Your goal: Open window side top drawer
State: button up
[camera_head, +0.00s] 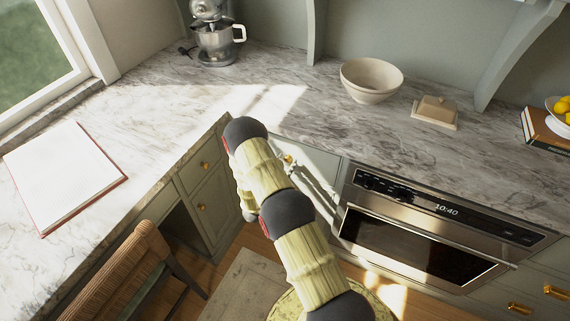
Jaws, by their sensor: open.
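The window-side cabinet stands under the left counter, and its top drawer (193,173) has a small gold knob (205,165). The drawer looks shut, with its front flush below the counter edge. My arm rises from the bottom right, bends near the counter corner and drops down just right of this cabinet. My gripper does not show; the arm hides it, so I cannot tell how far it is from the knob.
A wooden woven chair (125,270) stands at the lower left, close to the cabinet. An oven (425,235) sits in the right cabinet run. A red-edged white book (65,175) lies on the left counter. A mixer (215,35) and bowl (371,80) stand farther back.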

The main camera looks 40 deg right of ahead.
jog(key=shift+c, duration=0.2)
grip_shut()
dwell(0.3)
dwell(0.4)
